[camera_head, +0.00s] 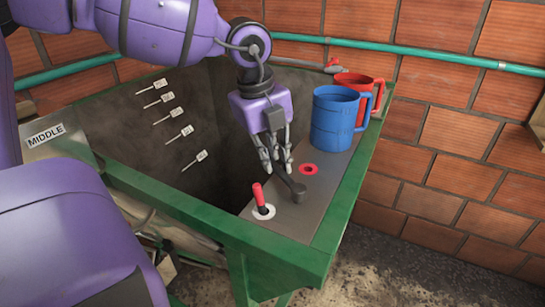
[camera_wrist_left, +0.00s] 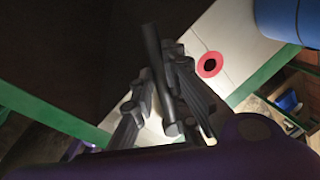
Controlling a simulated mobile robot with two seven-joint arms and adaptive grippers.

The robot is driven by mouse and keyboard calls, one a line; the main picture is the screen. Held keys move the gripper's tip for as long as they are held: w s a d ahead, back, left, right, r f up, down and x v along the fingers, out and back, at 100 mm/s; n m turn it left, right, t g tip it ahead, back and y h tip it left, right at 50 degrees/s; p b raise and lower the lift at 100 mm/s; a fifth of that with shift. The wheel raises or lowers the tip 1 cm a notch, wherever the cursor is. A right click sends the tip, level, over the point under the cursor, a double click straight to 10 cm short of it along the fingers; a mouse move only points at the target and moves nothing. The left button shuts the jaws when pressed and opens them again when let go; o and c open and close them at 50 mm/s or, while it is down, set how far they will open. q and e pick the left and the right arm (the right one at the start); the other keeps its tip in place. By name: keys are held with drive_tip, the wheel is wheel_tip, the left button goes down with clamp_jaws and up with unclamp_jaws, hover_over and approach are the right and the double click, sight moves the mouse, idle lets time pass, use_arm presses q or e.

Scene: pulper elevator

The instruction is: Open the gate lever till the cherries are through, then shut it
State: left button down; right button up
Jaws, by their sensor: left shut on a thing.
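The gate lever (camera_head: 297,190) is a dark bar with a rounded end, on the grey top plate of the green-framed hopper. My left gripper (camera_head: 275,163) comes down over it from above, with its fingers around the bar. In the left wrist view the lever (camera_wrist_left: 157,70) runs between the fingers of my left gripper (camera_wrist_left: 166,100), which is shut on it. No cherries can be made out; the hopper (camera_head: 150,125) interior is dark and partly hidden by my arm. My right gripper is not in view.
A red-handled pin (camera_head: 258,195) stands in a white-ringed hole near the plate's front. A red-ringed hole (camera_head: 308,169) lies beside the lever. A blue mug (camera_head: 333,122) and a red mug (camera_head: 367,93) stand close behind. A green pipe (camera_head: 430,52) runs along the brick wall.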

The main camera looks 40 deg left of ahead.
use_arm(q)
drive_tip(key=shift+s+a+n, duration=0.15)
drive_tip(key=shift+s+n, duration=0.55)
drive_tip(key=shift+n, duration=0.1)
drive_tip(key=c, duration=1.7)
unclamp_jaws()
drive_tip(key=shift+s, duration=0.1)
drive_tip(key=shift+c, duration=0.2)
drive_tip(key=shift+r, duration=0.5)
wheel_tip(320, 180, up, 11)
drive_tip(key=s, duration=0.2)
drive_tip(key=shift+s+a, duration=0.15)
drive_tip(key=shift+a, duration=0.05)
